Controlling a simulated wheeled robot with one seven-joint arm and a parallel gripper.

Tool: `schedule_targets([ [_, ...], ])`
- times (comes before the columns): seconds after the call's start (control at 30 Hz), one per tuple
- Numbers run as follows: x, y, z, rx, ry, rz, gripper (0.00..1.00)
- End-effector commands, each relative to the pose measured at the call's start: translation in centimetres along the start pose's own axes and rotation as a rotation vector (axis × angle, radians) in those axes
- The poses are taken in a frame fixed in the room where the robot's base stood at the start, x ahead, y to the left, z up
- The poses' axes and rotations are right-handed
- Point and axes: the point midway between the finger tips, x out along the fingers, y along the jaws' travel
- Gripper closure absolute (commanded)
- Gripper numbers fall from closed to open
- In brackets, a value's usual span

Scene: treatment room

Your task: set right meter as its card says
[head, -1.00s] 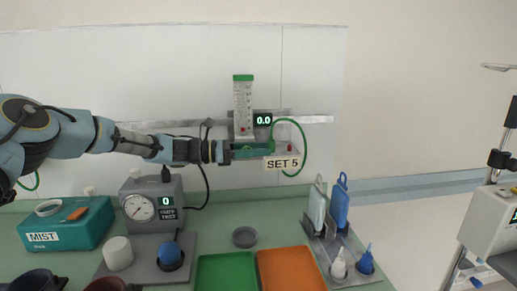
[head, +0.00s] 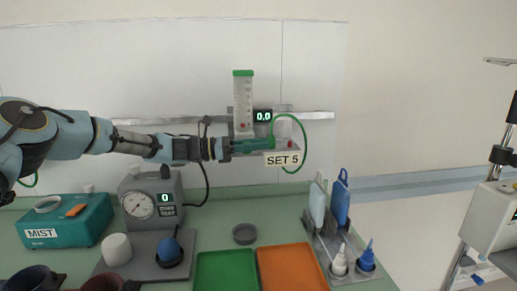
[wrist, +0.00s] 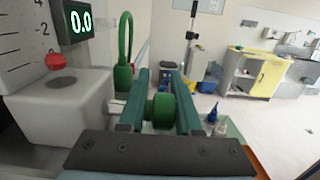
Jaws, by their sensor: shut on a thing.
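The right meter is an upright clear tube (head: 243,104) with a green cap and a scale on the wall rail. Its red ball sits low in the tube; the red ball (wrist: 55,61) also shows in the wrist view. Its small display (head: 263,116) reads 0.0, as does the display in the wrist view (wrist: 80,24). The card (head: 282,160) below says SET 5. My gripper (head: 252,147) reaches in from the left below the tube. In the wrist view its two fingers are shut on a green knob (wrist: 162,109).
A green hose (head: 305,140) loops right of the meter. Below on the counter stand a gauge box (head: 138,205) reading 0, a teal MIST box (head: 85,228), a green tray (head: 228,270), an orange tray (head: 290,268) and a rack with blue and white bottles (head: 340,262).

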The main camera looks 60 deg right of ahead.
Motion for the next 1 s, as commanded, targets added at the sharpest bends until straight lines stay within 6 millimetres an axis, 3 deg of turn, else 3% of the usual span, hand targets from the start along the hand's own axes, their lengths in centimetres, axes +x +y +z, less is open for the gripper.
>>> schedule_targets([
  [0.03, 0.12, -0.46, -0.78, -0.005, -0.025, -0.013, 1.0],
  [0.43, 0.04, -0.52, -0.13, -0.004, -0.082, -0.014, 1.0],
  [0.47, 0.04, -0.53, -0.14, -0.004, -0.082, -0.015, 0.65],
  [0.63, 0.03, -0.42, -0.07, -0.003, -0.082, -0.011, 0.46],
  [1.0, -0.77, -0.17, -0.1, 0.0, -0.082, -0.005, 0.45],
])
